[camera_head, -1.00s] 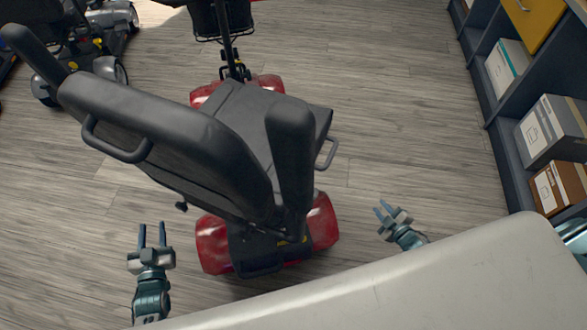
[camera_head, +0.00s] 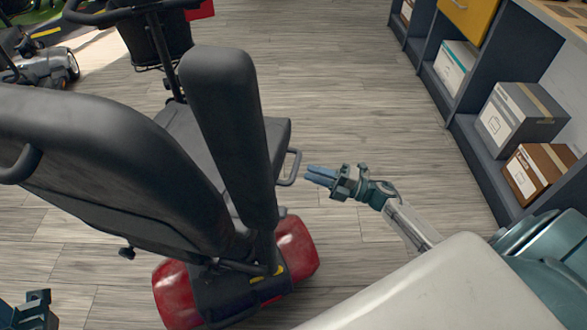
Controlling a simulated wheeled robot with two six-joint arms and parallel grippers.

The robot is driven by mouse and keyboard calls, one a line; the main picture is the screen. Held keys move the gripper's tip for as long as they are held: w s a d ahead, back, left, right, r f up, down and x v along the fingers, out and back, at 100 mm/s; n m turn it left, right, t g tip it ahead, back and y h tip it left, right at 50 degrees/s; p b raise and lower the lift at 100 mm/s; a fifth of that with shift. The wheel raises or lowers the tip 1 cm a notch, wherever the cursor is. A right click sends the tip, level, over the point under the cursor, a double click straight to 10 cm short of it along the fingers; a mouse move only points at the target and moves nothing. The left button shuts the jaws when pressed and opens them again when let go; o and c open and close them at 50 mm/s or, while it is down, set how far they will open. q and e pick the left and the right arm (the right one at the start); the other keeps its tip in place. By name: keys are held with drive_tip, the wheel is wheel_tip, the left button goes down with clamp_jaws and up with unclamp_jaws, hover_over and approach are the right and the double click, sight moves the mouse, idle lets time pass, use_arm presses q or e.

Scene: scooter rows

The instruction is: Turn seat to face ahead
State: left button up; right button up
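The scooter's black seat (camera_head: 184,140) is twisted relative to the scooter, facing toward the upper right, while the tiller stands at the upper left. Its large backrest (camera_head: 95,165) fills the left side. A padded black armrest (camera_head: 230,125) stands in front of the seat's right part. A grey loop handle (camera_head: 292,168) sticks out from the seat's right side. My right gripper (camera_head: 321,176) is right of this handle, a small gap away, fingers pointing left at it, apparently parted and empty. My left gripper (camera_head: 28,308) is at the bottom left corner, partly cut off, below the backrest, fingers apart.
The scooter's red rear body (camera_head: 296,250) is below the seat; its basket (camera_head: 157,42) is at the upper left. A shelf unit (camera_head: 470,160) with boxes (camera_head: 518,120) runs along the right. Another scooter (camera_head: 45,65) is at the far left. Floor between scooter and shelf is clear.

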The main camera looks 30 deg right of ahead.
sight(296, 166)
drive_tip(key=x, duration=0.5)
drive_tip(key=shift+w+a+r, duration=0.1)
drive_tip(key=shift+w+a, duration=0.15)
drive_tip(key=shift+w, duration=0.05)
clamp_jaws()
